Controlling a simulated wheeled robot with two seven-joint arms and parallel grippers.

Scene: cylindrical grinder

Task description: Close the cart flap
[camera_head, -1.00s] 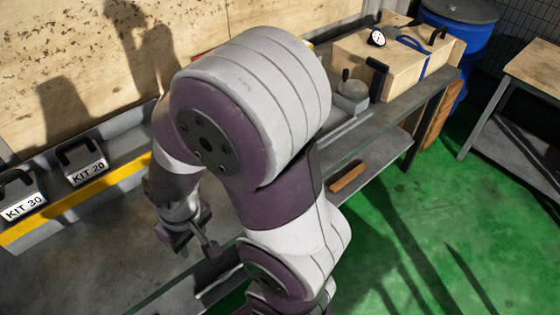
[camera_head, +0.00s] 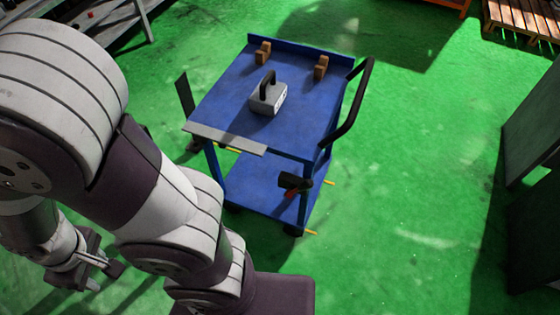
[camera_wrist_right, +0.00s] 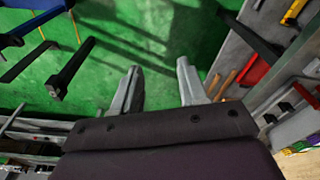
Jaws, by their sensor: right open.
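The blue cart (camera_head: 225,105) stands on the green floor in the middle of the head view. A grey flat strip, which looks like the flap (camera_head: 225,138), runs along its near edge and appears to stick out about level with the top. A dark narrow plate (camera_head: 185,96) stands up beside the cart's left edge.
A grey box with a handle (camera_head: 268,98) and two wooden blocks (camera_head: 263,52) (camera_head: 321,67) sit on the cart top. A black push handle (camera_head: 350,108) rises at the right. A dark tool (camera_head: 293,182) is on the lower shelf. Green floor around the cart is clear.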

